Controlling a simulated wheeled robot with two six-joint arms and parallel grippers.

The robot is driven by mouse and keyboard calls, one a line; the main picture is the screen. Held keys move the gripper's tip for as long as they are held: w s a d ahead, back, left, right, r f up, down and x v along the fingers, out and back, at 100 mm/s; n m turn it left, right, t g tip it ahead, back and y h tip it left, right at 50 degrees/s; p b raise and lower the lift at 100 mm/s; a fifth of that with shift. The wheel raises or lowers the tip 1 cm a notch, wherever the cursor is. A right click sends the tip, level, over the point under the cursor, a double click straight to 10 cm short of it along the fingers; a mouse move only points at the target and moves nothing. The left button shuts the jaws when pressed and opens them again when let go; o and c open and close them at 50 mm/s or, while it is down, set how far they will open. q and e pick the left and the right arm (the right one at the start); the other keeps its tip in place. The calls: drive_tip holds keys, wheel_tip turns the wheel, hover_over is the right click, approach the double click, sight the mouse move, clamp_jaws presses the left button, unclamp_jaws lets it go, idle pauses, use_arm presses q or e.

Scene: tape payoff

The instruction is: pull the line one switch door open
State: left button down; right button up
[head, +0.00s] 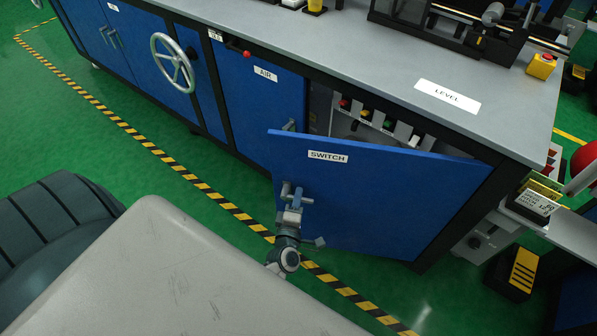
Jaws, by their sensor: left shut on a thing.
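The blue switch door (380,195), labelled SWITCH, stands partly open. Its left edge is swung out toward me and its right edge is at the cabinet's right end. Above its top edge, part of the inside shows, with a row of coloured switches (365,115). My left gripper (292,192) is at the door's handle (304,200), near the door's left side, and is shut on it. The gripper hides part of the handle. My right gripper is not in view.
The blue AIR door (262,105) is left of the opening, with a handwheel (172,62) farther left. A grey worktop (340,50) runs above. Striped floor tape (190,175) crosses the green floor in front. A yellow-striped black block (515,270) lies at right.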

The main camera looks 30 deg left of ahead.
use_arm(q)
drive_tip(key=c, duration=1.4)
unclamp_jaws()
